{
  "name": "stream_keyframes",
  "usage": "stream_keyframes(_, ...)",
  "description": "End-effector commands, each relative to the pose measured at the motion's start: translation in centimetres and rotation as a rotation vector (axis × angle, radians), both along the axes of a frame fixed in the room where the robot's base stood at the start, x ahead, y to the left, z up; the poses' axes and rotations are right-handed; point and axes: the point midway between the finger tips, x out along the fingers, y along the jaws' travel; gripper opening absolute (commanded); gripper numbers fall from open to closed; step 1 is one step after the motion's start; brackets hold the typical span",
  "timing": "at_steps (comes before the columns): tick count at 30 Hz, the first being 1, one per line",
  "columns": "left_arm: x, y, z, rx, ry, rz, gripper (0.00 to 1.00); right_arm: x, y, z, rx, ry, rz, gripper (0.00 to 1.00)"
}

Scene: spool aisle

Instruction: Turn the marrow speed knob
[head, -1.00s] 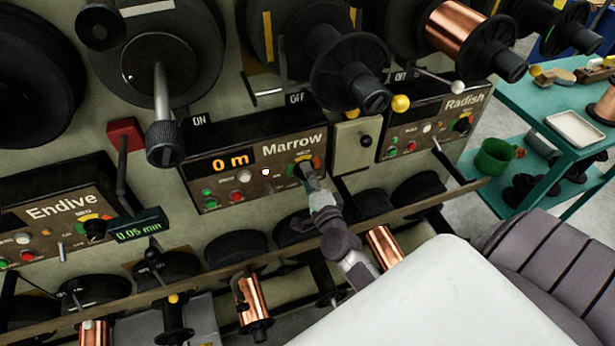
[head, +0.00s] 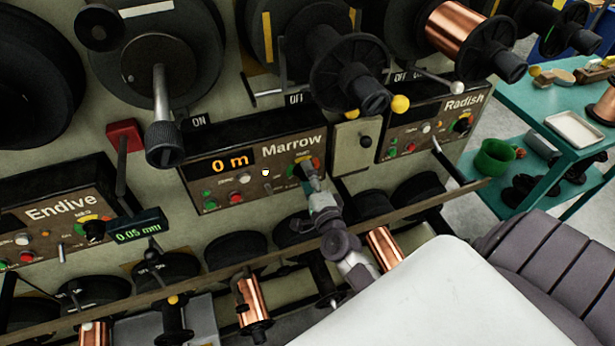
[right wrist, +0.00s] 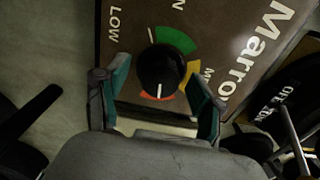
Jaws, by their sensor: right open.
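The Marrow panel (head: 222,186) is a brown box with an orange "0 m" display, small buttons and a knob at its right. The black round marrow speed knob (right wrist: 162,68) shows in the right wrist view, ringed by green, yellow and red arcs, with a white mark at its lower edge near the red arc. My right gripper (right wrist: 157,80) is open, one finger on each side of the knob, with visible gaps to it. In the head view my right gripper (head: 308,172) partly hides the knob. My left gripper is out of view.
The Endive panel (head: 60,222) is at the left and the Radish panel (head: 430,125) at the right. A black crank handle (head: 164,135) and a yellow-ended lever (head: 400,104) stick out nearby. A wooden rail (head: 215,275) runs below the panels, by my arm.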

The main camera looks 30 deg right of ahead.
Motion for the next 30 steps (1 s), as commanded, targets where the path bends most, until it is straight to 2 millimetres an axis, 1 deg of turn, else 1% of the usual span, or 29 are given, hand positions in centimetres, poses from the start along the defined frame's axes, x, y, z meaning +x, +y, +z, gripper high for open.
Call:
stream_keyframes(4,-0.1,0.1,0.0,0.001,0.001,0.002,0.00,-0.5,0.1,0.0,0.000,0.000,0.000,0.68)
stream_keyframes(7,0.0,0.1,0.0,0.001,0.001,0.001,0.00,-1.8,0.4,-0.1,-0.001,0.002,0.001,0.68)
stream_keyframes(15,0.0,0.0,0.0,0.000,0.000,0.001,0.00,-7.4,1.8,-0.1,-0.001,0.004,0.001,0.68)
stream_keyframes(18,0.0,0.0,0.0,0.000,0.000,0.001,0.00,-9.2,2.2,-0.1,0.000,0.004,0.002,0.68)
stream_keyframes(21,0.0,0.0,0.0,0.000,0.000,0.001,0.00,-10.5,2.5,-0.1,-0.001,0.003,0.001,0.68)
stream_keyframes(25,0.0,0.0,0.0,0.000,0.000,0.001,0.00,-11.5,2.8,0.0,-0.001,0.001,0.001,0.68)
stream_keyframes(30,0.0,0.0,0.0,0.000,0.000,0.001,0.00,-11.7,2.8,0.0,0.000,-0.001,0.001,0.68)
